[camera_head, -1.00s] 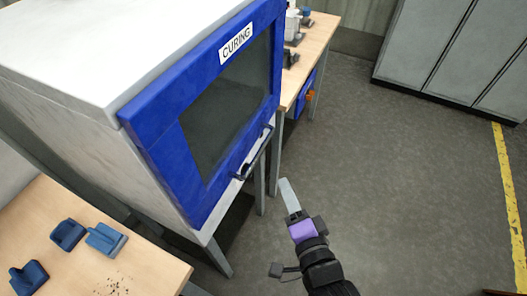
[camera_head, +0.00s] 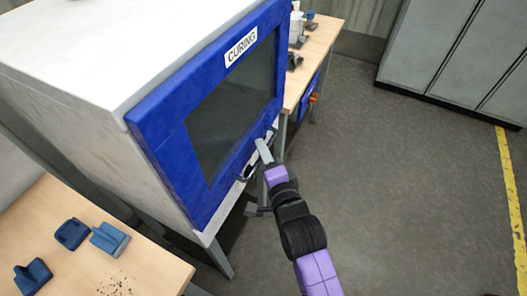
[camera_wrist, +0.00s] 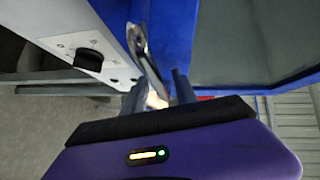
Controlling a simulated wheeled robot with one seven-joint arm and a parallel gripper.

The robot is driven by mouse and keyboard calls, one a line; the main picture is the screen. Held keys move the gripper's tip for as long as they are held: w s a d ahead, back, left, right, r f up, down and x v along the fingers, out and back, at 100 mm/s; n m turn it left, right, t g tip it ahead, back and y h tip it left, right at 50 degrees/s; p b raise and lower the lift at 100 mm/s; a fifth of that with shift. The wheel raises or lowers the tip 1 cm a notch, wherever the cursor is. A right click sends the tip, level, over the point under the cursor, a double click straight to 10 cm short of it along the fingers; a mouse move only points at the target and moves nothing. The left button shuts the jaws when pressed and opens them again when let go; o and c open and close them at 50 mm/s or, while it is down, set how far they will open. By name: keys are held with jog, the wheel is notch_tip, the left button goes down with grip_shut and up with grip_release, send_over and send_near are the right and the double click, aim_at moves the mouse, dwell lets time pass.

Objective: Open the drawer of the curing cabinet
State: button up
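The curing cabinet is a white box with a blue front (camera_head: 170,140), a dark window and a CURING label (camera_head: 241,47). A dark bar handle (camera_head: 271,132) runs along the lower edge of the blue front. My gripper (camera_head: 263,150) is at the middle of this handle and hides part of it. In the wrist view, the two fingers (camera_wrist: 158,92) stand apart. The metal handle bar (camera_wrist: 147,62) runs down towards the gap between them. The gripper looks open, and I cannot tell whether either finger touches the bar.
The wrist view shows a white panel (camera_wrist: 70,32) with a black knob (camera_wrist: 89,60) beside the blue front. A wooden table (camera_head: 85,245) with blue parts stands at the lower left. Another bench (camera_head: 326,38) stands behind the cabinet. The floor to the right is clear.

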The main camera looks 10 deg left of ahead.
jog(key=shift+c, duration=0.4)
grip_shut()
dwell(1.1)
